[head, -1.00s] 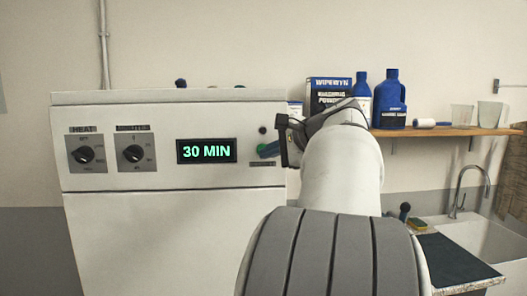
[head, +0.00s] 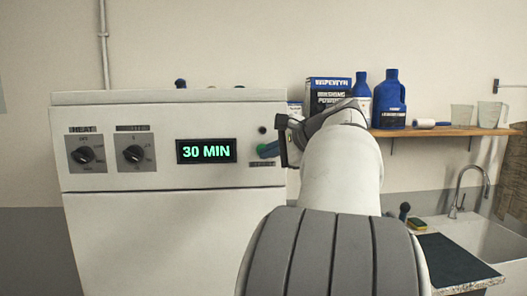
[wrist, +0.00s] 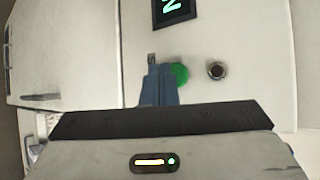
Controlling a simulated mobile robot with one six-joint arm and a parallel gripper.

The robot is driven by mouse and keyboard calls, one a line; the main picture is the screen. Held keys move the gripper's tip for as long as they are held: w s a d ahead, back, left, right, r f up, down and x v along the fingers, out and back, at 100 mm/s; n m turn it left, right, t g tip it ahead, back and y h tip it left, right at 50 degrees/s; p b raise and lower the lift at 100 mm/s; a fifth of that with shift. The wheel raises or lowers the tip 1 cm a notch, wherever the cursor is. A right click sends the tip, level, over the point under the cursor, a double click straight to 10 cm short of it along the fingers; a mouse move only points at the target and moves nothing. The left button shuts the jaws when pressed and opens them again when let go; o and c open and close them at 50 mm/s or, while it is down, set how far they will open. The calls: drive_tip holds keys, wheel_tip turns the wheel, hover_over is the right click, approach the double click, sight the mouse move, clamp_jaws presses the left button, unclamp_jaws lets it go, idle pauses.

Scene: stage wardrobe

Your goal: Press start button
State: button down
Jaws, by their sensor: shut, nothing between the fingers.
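The machine's front panel (head: 222,170) carries a green start button (head: 261,148) right of the lit display (head: 207,151), which reads 30 MIN. The green button (wrist: 180,74) also shows in the wrist view, partly covered by my fingers. My gripper (head: 268,152) is shut and empty, with its bluish fingertips at the button's lower right in the head view. In the wrist view my gripper (wrist: 159,72) overlaps the button's left edge. I cannot tell whether the tips touch the button.
A dark round knob (wrist: 216,70) sits beside the button. HEAT (head: 85,154) and second (head: 134,152) dials are on the panel's left. A wooden shelf (head: 450,131) with a blue jug (head: 391,99) and a powder box (head: 329,92) is at right, above a sink (head: 460,236).

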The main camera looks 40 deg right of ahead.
drive_tip(key=shift+w+d, duration=0.2)
drive_tip(key=shift+w, duration=0.15)
drive_tip(key=shift+w+d+p, duration=0.2)
drive_tip(key=shift+w+p, duration=0.15)
idle(0.6)
drive_tip(key=shift+s, duration=0.1)
drive_tip(key=shift+s+a+b, duration=0.3)
drive_tip(key=shift+s+a, duration=0.1)
drive_tip(key=shift+s, duration=0.2)
drive_tip(key=shift+s+a+b, duration=0.3)
drive_tip(key=shift+s+a, duration=0.15)
drive_tip(key=shift+s, duration=0.25)
drive_tip(key=shift+s+a+b, duration=0.25)
drive_tip(key=shift+s+a, duration=0.15)
drive_tip(key=shift+s, duration=0.35)
drive_tip(key=shift+s+a+b, duration=0.3)
drive_tip(key=shift+s+a, duration=0.15)
drive_tip(key=shift+s, duration=0.25)
